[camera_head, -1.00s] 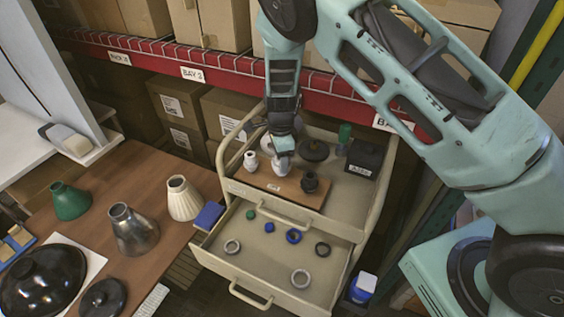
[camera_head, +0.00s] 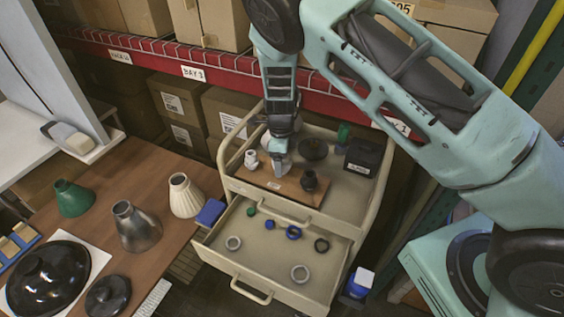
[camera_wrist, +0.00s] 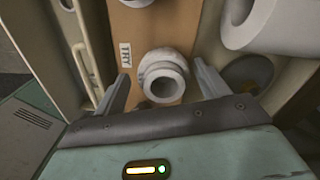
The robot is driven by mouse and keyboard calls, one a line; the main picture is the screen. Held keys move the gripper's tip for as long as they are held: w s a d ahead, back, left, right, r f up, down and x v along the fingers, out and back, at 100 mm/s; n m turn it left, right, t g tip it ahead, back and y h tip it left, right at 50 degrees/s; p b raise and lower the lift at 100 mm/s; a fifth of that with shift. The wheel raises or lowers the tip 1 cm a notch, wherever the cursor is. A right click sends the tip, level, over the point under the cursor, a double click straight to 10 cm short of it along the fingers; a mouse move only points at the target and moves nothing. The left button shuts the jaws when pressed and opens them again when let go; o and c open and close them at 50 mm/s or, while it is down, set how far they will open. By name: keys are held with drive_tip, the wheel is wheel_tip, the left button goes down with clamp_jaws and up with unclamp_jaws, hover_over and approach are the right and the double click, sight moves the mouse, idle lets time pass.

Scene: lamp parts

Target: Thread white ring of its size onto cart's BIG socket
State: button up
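My gripper (camera_wrist: 163,88) is open, its two fingers apart on either side of a white, collared round piece (camera_wrist: 165,68) with a hole facing up. Gaps show between the fingers and the piece. It stands on the cart's wooden board (camera_wrist: 158,25); I cannot tell whether a separate ring sits around it. In the head view my gripper (camera_head: 279,169) hides most of that piece. A smaller white socket (camera_head: 250,160) stands to its left and a dark socket (camera_head: 308,181) to its right. Two pale rings (camera_head: 233,243) (camera_head: 300,273) lie in the open drawer (camera_head: 262,263).
The drawer also holds a blue ring (camera_head: 293,232), a black ring (camera_head: 321,245) and small green and blue pieces. A large white cylinder (camera_wrist: 258,25) and a black disc (camera_head: 314,149) stand behind the board. A dark box (camera_head: 363,157) is at back right.

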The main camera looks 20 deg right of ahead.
drive_tip(key=shift+w+r, duration=0.2)
drive_tip(key=shift+r, duration=0.3)
wheel_tip(320, 180, up, 16)
drive_tip(key=r+b, duration=0.1)
drive_tip(key=b, duration=0.5)
drive_tip(key=s+a+f+n+b, duration=0.2)
drive_tip(key=s+n+b, duration=0.1)
drive_tip(key=s+n, duration=0.7)
drive_tip(key=s+a+f+n+b, duration=0.2)
drive_tip(key=s+f+n+b, duration=0.1)
drive_tip(key=s+n, duration=0.8)
drive_tip(key=s+a+f+n+b, duration=0.2)
drive_tip(key=s+n+b, duration=0.3)
drive_tip(key=s+n, duration=0.5)
drive_tip(key=s+f, duration=0.1)
drive_tip(key=s, duration=0.2)
drive_tip(key=shift+f+n+y, duration=0.2)
drive_tip(key=shift+n+y, duration=0.1)
drive_tip(key=shift+s, duration=0.1)
